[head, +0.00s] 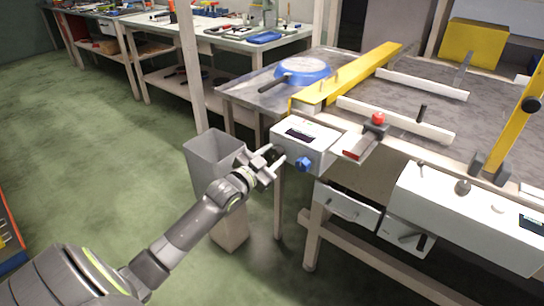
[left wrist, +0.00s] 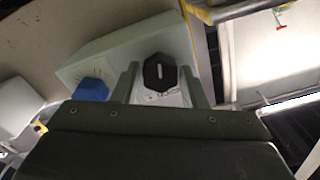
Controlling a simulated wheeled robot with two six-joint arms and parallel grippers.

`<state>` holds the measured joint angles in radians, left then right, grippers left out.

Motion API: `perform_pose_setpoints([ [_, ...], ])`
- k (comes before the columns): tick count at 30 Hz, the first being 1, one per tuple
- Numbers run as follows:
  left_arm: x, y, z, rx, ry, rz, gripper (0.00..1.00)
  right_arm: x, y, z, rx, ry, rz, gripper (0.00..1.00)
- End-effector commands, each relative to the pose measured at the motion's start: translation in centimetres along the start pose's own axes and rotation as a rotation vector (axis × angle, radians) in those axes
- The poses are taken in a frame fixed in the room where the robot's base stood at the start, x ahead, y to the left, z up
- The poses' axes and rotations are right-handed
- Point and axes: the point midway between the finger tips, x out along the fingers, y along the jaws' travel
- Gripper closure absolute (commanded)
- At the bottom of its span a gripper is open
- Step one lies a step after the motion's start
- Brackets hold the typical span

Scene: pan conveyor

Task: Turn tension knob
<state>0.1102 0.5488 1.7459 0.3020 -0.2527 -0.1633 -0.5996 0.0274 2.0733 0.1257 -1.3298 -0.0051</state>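A white control box (head: 305,134) with a dark display is mounted at the near corner of the conveyor table. Its front carries a black knob (head: 278,152) and a blue knob (head: 304,164). My left gripper (head: 273,160) is at the black knob, partly hiding it. In the left wrist view the black knob (left wrist: 160,72), with a white mark along its middle, sits between the two fingers of my left gripper (left wrist: 160,84). The fingers are apart, with gaps beside the knob. The blue knob (left wrist: 90,90) is outside the fingers, to the left. My right gripper is not in view.
A grey bin (head: 213,150) stands just left of my left gripper. A blue pan (head: 300,70) lies on the table behind a yellow rail (head: 345,80). A red-topped part (head: 378,119) sits right of the box.

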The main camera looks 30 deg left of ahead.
Motion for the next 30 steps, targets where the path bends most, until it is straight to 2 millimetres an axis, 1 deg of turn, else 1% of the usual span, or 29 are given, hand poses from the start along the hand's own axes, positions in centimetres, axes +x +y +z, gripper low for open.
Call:
perform_pose_setpoints([
  [1, 0.0, 0.0, 0.0, -0.001, 0.0, 0.0, 0.54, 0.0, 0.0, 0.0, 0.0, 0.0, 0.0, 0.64],
  [3, 0.0, 0.0, 0.0, -0.001, 0.0, 0.0, 0.45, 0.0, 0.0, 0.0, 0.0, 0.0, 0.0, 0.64],
  [4, 0.0, 0.0, 0.0, -0.001, 0.0, 0.0, 0.44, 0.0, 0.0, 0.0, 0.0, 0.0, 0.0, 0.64],
  [11, 0.0, 0.0, 0.0, -0.001, 0.001, 0.0, 0.44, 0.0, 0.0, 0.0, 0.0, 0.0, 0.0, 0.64],
  [14, -0.3, 0.0, -0.1, -0.001, 0.001, 0.0, 0.44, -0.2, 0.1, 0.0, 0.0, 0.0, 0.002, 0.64],
  [18, -1.7, -0.1, -0.1, 0.0, -0.001, 0.0, 0.44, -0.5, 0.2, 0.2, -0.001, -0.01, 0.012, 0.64],
  [26, -6.0, -0.1, -0.2, 0.001, -0.002, 0.001, 0.44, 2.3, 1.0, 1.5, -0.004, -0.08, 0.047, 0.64],
  [30, -7.2, -0.1, -0.1, -0.001, -0.002, -0.001, 0.44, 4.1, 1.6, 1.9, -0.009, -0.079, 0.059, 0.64],
])
